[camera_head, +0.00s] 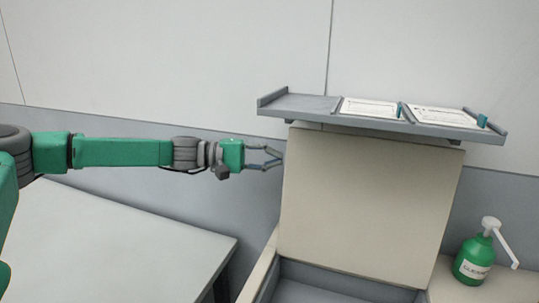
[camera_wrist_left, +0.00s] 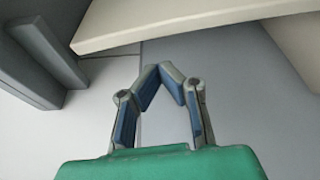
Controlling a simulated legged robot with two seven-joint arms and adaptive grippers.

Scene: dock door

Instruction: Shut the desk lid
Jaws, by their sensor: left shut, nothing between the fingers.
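The desk lid (camera_head: 367,197) is a beige panel standing upright at the back of the desk, so the desk is open. The desk (camera_head: 258,272) shows its beige rim and a grey inside at the bottom of the head view. My left gripper (camera_head: 281,158) is shut and empty, just left of the lid's upper left edge; I cannot tell if it touches. In the left wrist view the gripper's fingertips (camera_wrist_left: 160,67) meet below a beige panel edge (camera_wrist_left: 190,27), probably the lid. My right gripper is not in view.
A grey wall shelf (camera_head: 300,104) with papers (camera_head: 369,108) sits just above the lid. A green pump bottle (camera_head: 474,258) stands right of the desk. A pale table (camera_head: 120,245) lies at the left, below my left arm.

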